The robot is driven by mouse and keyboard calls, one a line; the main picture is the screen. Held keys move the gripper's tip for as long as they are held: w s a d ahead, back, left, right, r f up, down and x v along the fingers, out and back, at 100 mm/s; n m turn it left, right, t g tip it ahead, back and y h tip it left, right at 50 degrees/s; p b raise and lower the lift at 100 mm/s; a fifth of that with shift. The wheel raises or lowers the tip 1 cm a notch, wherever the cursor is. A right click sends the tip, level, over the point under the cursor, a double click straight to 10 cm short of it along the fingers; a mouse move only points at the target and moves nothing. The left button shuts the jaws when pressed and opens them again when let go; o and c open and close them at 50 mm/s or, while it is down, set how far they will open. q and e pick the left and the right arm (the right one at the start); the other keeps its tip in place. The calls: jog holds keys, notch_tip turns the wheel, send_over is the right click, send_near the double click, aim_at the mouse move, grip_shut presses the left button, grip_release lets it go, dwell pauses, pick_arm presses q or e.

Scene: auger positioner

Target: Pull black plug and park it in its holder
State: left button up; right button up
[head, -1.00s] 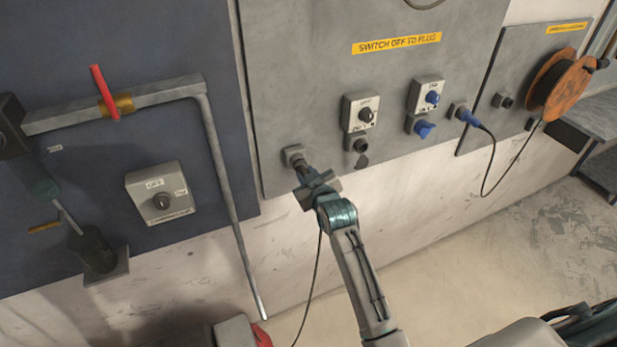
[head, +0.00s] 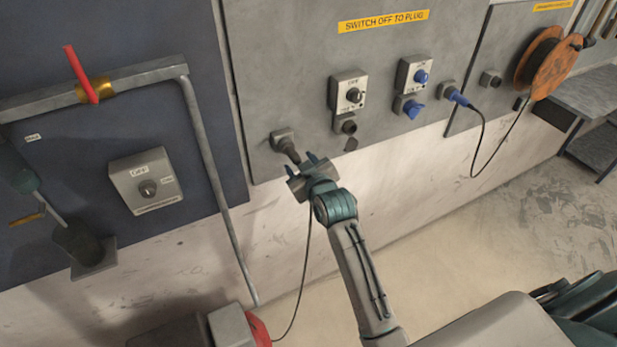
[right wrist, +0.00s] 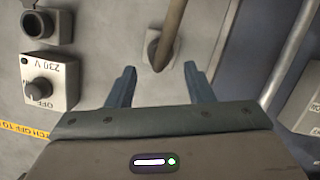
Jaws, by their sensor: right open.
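The black plug (head: 292,154) sits in a grey holder (head: 281,136) at the panel's lower left corner, its dark cable (head: 303,262) hanging down past my arm. My right gripper (head: 301,162) is open just below and in front of the plug, its fingers apart. In the right wrist view the holder (right wrist: 153,47) with the brownish-looking plug or cable (right wrist: 171,30) lies beyond and between the open fingertips (right wrist: 161,72), with nothing gripped. The black socket (head: 346,126) under the black switch (head: 353,95) looks empty. My left gripper is not in view.
A blue switch (head: 421,76) and blue socket cover (head: 412,109) are to the right, with a blue plug (head: 457,97) in another holder. An orange cable reel (head: 552,68) hangs farther right. A grey pipe (head: 216,185) runs down left of the panel.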

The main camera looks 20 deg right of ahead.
jog(key=b+v, duration=0.1)
jog(key=v, duration=0.5)
jog(key=shift+s+b, duration=0.2)
jog(key=shift+b, duration=0.15)
jog(key=s+d+f+g+b, duration=0.1)
jog(key=s+f+g+b, duration=0.15)
jog(key=f, duration=1.35)
jog(key=s+f+m+g+b, duration=0.15)
jog(key=s+f, duration=0.25)
jog(key=f, duration=1.1)
jog(key=s+d+f+g+b, duration=0.1)
jog(key=s+f+g, duration=0.2)
jog(key=f, duration=1.3)
jog(key=s+d+f+g+b, duration=0.2)
jog(key=s+d+f+g, duration=0.15)
jog(key=s+f, duration=1.45)
jog(key=s+d+f+g, duration=0.1)
jog(key=s+f, duration=0.2)
jog(key=s, duration=0.4)
jog(key=s+d+f+m+g+b, duration=0.1)
jog(key=s+f, duration=0.2)
jog(key=s, duration=0.4)
jog(key=s+d+f+g, duration=0.1)
jog(key=s+f, duration=0.2)
jog(key=s, duration=0.5)
jog(key=shift+f+m+h, duration=0.25)
jog(key=shift+m+h, duration=0.1)
jog(key=shift+h, duration=0.05)
